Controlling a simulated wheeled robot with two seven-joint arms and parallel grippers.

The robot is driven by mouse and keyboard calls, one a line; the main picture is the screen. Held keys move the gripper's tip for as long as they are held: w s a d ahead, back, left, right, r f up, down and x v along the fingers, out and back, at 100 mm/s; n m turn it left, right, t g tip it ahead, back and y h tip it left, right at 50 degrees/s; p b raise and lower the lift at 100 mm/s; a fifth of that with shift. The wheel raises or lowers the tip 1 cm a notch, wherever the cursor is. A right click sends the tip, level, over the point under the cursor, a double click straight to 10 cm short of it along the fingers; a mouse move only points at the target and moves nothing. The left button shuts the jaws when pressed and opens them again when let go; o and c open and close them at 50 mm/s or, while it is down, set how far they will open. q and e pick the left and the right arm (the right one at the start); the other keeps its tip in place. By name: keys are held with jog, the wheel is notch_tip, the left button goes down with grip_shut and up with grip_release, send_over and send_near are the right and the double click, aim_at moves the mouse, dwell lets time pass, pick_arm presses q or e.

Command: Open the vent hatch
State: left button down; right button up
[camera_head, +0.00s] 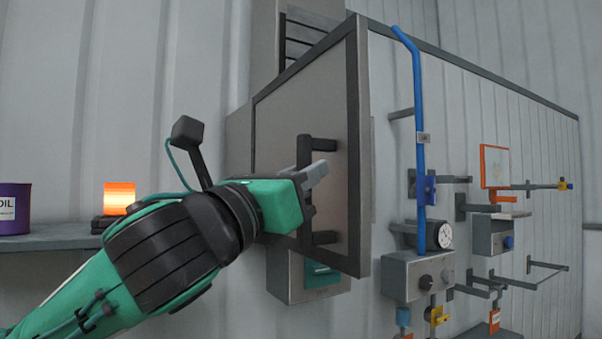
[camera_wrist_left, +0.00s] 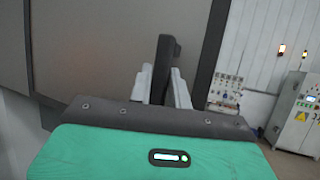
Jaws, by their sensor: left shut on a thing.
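The vent hatch (camera_head: 283,125) is a grey panel with a dark frame and stands swung out from the wall at an angle. Dark slats (camera_head: 300,40) show behind its upper edge. Its dark bar handle (camera_head: 304,152) stands upright on the panel face. My left gripper (camera_head: 312,178) is shut on this handle at about its middle. In the left wrist view the handle (camera_wrist_left: 165,60) rises between the two pale fingers of the left gripper (camera_wrist_left: 163,88), with the hatch panel (camera_wrist_left: 100,50) behind. My right gripper is not in view.
Right of the hatch, a wall panel carries a blue pipe (camera_head: 419,150), a grey control box (camera_head: 418,276), a round gauge (camera_head: 444,235) and several protruding hooks. A shelf (camera_head: 50,238) at left holds a purple oil can (camera_head: 14,208) and a glowing orange lamp (camera_head: 119,198).

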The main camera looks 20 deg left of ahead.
pick_arm(q)
jog(key=shift+a+r, duration=0.15)
jog(key=shift+a, duration=0.05)
jog(key=c, duration=1.4)
grip_release()
jog(key=shift+s+f, duration=0.15)
jog(key=shift+f, duration=0.1)
jog(key=b+v, duration=0.6)
jog(key=v, duration=0.7)
jog(key=shift+s+a, duration=0.2)
jog(key=shift+s, duration=0.05)
